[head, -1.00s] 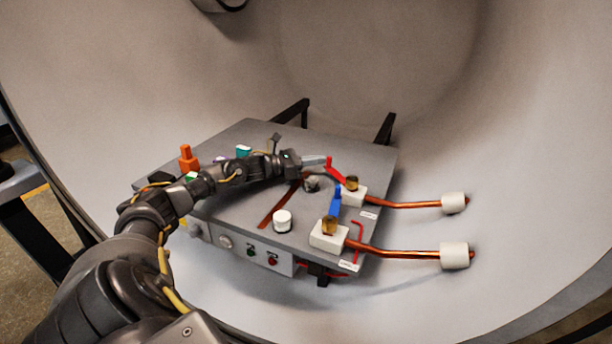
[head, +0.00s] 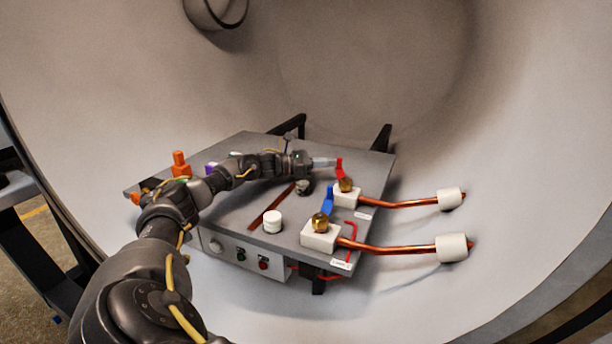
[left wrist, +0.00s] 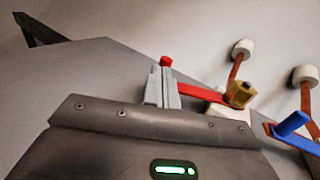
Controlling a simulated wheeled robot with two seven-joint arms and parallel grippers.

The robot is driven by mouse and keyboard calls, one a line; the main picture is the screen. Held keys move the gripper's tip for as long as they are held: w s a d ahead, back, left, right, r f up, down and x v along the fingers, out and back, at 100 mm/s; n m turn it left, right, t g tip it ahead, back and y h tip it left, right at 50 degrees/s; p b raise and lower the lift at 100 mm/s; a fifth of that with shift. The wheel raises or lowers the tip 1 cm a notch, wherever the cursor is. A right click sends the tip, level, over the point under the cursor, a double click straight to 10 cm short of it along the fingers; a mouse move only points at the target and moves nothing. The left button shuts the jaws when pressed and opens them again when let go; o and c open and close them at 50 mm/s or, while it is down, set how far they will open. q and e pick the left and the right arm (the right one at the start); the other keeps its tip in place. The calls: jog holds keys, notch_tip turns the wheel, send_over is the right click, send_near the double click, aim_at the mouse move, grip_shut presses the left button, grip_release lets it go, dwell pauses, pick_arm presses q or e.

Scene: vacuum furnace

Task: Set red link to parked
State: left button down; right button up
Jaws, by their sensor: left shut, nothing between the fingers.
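The red link (head: 339,167) is a flat red bar with an upright peg, joined to a brass nut (head: 346,185) on the rear white block. In the left wrist view the red bar (left wrist: 202,93) runs left from the nut to behind my fingers, and the red peg tip (left wrist: 166,61) shows above them. My left gripper (head: 330,162) is shut and empty, its fingertips right at the peg; I cannot tell whether they touch it. In the left wrist view, the gripper (left wrist: 163,86) hides the lower peg. My right gripper is not in view.
A similar blue link (head: 328,201) stands on the front white block (head: 317,236), close by. Copper rods (head: 400,204) run right to white insulators. A white knob (head: 272,221) and an orange part (head: 180,165) sit on the grey plate (head: 237,223) inside the round chamber.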

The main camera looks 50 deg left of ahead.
aim_at(337, 168)
pick_arm(q)
jog(key=shift+x, duration=0.95)
jog(key=shift+w+d+r, duration=0.1)
jog(key=shift+w+d, duration=0.25)
jog(key=shift+w, duration=0.25)
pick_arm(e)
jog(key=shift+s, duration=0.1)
